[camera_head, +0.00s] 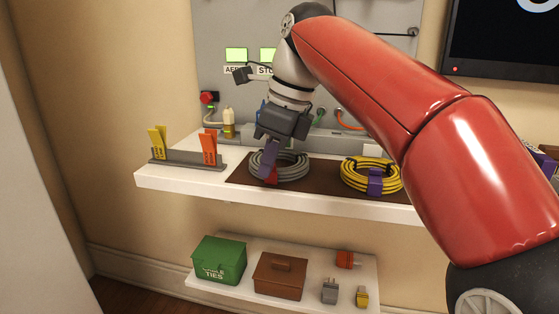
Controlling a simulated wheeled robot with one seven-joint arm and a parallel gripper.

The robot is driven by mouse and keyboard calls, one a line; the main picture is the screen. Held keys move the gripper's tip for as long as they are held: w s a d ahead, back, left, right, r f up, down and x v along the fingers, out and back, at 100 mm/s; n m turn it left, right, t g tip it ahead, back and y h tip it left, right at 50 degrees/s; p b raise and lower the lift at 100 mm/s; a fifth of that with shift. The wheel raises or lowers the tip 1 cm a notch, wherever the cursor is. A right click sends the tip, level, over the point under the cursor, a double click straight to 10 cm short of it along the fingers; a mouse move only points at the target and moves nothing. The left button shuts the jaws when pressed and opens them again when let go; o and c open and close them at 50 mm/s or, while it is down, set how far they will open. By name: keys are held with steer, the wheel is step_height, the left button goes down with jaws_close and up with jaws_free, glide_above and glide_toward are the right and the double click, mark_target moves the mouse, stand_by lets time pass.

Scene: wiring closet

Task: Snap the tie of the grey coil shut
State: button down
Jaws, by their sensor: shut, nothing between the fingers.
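The grey coil (292,168) lies on a dark brown mat on the white shelf. A purple tie (265,172) with a red part shows at its left front, right below my gripper. My gripper (270,158) is shut and points down at the tie, with no thing seen between its fingers. Its fingertips are close to the tie; I cannot tell whether they touch it. The gripper hides part of the coil's back left, and whether the tie is snapped shut is too small to tell.
A yellow coil (356,182) with a purple tie lies to the right on the brown mat (322,185). A grey rack (186,159) with yellow and orange tags stands at the left of the white shelf (190,180). A green box (219,260) and a brown box (280,276) sit below.

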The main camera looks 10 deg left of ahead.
steer(key=shift+w+d+p, duration=0.15)
steer(key=shift+w+p, duration=0.3)
steer(key=shift+w, duration=1.35)
steer(key=shift+s+r, duration=0.15)
steer(key=shift+r, duration=0.85)
steer(key=shift+s+r, duration=0.2)
steer(key=shift+r, duration=0.8)
steer(key=shift+s+r, duration=0.15)
steer(key=shift+r, duration=0.85)
